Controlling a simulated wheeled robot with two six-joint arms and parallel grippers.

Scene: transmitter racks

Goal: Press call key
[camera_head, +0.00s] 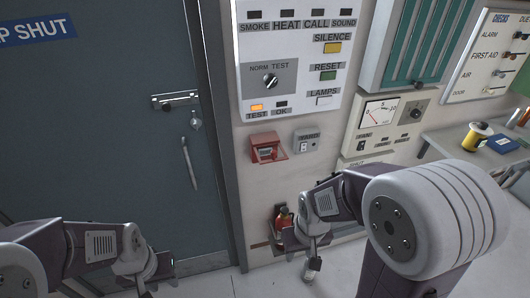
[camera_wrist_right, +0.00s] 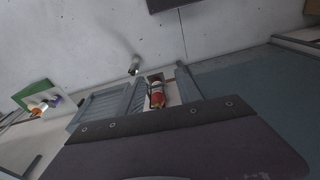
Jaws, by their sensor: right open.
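The white alarm panel (camera_head: 291,55) on the wall carries a CALL label (camera_head: 314,24) in its top row, with a dark indicator above it. Below the panel is a small red box (camera_head: 267,148) with a pale front part, possibly a call point. A grey switch box (camera_head: 306,141) is beside it. I cannot tell which part is the call key. My right gripper (camera_head: 307,243) is open, low by the wall, below and apart from both boxes. My left gripper (camera_head: 156,272) is low in front of the door, apart from the panel; its jaw opening is unclear.
A red extinguisher (camera_head: 283,217) stands low by the wall, close behind my right gripper; it also shows in the right wrist view (camera_wrist_right: 157,94). A dark door (camera_head: 105,110) fills the left. A shelf (camera_head: 455,143) with a yellow spool (camera_head: 475,136) is at right.

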